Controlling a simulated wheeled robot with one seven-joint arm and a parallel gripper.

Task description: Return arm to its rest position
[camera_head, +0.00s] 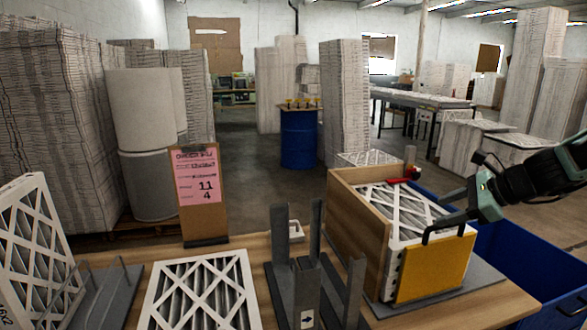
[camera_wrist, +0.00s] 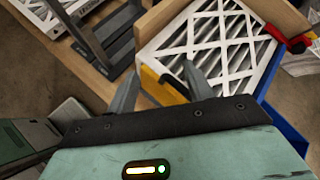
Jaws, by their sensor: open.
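My gripper (camera_head: 452,205) is at the right end of the table, beside the wooden box (camera_head: 355,225) and its yellow front panel (camera_head: 436,268). In the wrist view my gripper (camera_wrist: 160,82) has its two fingers spread with nothing held between them. The box holds white-framed filters (camera_head: 400,212), which also show beyond the fingers in the wrist view (camera_wrist: 215,40). A black handle stands on the yellow panel near the fingers. Whether the fingers touch the handle or box is unclear. My arm comes in from the right edge.
A blue bin (camera_head: 535,262) lies right of the table, below my arm. A red clamp (camera_head: 404,176) is at the box's back edge.

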